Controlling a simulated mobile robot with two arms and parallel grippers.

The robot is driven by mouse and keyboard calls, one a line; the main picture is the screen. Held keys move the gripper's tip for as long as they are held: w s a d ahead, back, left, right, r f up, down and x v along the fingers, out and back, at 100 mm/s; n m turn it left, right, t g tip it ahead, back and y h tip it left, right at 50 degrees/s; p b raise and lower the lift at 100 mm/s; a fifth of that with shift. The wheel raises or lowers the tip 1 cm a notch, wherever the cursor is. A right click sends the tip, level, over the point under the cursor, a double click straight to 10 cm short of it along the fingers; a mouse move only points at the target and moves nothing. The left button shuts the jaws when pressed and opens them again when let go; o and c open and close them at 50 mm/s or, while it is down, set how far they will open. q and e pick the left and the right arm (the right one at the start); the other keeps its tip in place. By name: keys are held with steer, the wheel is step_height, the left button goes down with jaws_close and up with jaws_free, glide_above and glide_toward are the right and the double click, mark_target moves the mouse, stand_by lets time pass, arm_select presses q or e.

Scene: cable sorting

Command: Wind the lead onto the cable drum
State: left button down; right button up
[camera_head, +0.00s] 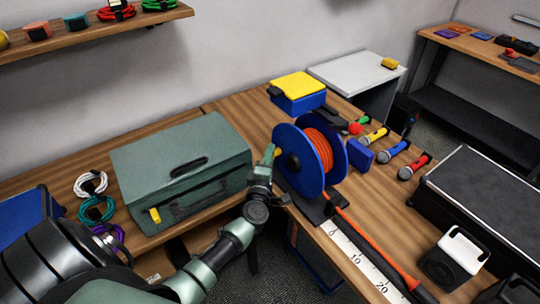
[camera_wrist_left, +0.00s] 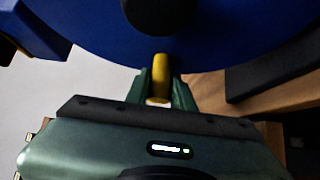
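The cable drum (camera_head: 284,137) stands upright on the wooden table, with blue side discs and orange lead (camera_head: 322,143) wound in several turns around its core. A length of lead (camera_head: 368,239) runs from the drum's foot towards the lower right, beside a white measuring scale (camera_head: 353,257). My left gripper (camera_head: 270,155) is at the drum's left disc. In the left wrist view, the yellow crank handle (camera_wrist_left: 160,78) sits between its two green fingers, which look closed on it. The blue disc (camera_wrist_left: 225,35) fills the top of that view. My right gripper is not in view.
A green case (camera_head: 180,165) stands left of the drum, close to my left arm. A blue box with a yellow lid (camera_head: 297,86) is behind the drum. Several microphones (camera_head: 393,151) lie to its right. A black case (camera_head: 485,195) is at the far right.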

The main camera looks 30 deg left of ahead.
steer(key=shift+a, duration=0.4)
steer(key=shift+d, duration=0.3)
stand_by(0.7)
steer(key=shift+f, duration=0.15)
